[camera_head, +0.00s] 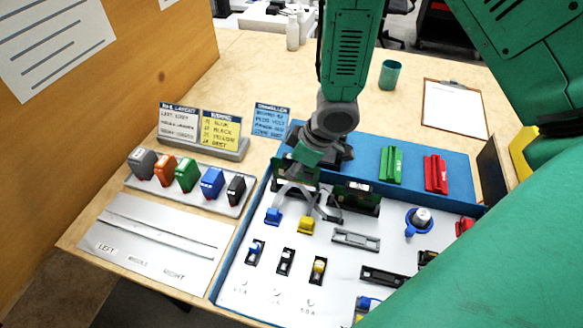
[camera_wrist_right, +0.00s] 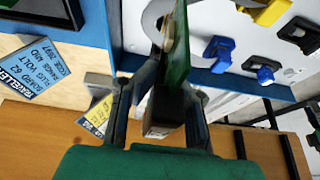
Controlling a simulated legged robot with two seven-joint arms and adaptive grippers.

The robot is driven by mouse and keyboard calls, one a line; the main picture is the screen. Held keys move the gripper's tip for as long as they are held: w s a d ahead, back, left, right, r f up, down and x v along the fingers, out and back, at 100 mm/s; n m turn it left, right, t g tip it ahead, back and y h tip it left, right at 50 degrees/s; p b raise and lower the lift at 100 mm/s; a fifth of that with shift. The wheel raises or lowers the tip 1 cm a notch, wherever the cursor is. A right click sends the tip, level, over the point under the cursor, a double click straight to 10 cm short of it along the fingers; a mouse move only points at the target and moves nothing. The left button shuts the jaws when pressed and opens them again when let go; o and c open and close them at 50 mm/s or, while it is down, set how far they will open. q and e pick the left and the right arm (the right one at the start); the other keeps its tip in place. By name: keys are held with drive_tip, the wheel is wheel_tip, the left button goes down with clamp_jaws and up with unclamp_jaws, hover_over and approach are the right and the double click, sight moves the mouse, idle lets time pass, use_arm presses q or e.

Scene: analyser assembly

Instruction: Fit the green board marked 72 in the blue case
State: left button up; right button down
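The blue case (camera_head: 227,262) has blue walls around a pale panel. My right gripper (camera_head: 304,196) is over its back left part. In the right wrist view, my right gripper (camera_wrist_right: 160,100) has its fingers closed about a green board (camera_wrist_right: 178,50) with a black block at its lower end. The board stands edge-on, so no 72 can be read. In the head view the gripper partly hides it. A dark board-like part (camera_head: 356,197) stands in the case just right of the gripper. My left gripper is not in view.
A rack with several coloured blocks (camera_head: 187,174) and a pale tray (camera_head: 150,245) lie left of the case. Label cards (camera_head: 220,130) stand behind them. Green (camera_head: 391,165) and red (camera_head: 435,173) parts lie on a blue surface at the back. My green arm hides the right front.

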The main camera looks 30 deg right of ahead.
drive_tip(key=shift+f+b, duration=1.05)
drive_tip(key=shift+f, duration=0.75)
drive_tip(key=shift+f, duration=0.2)
drive_tip(key=shift+f, duration=0.35)
idle(0.8)
drive_tip(key=c, duration=1.6)
unclamp_jaws()
drive_tip(key=shift+c, duration=0.2)
drive_tip(key=shift+o, duration=0.4)
drive_tip(key=shift+o, duration=1.2)
drive_tip(key=shift+r, duration=0.1)
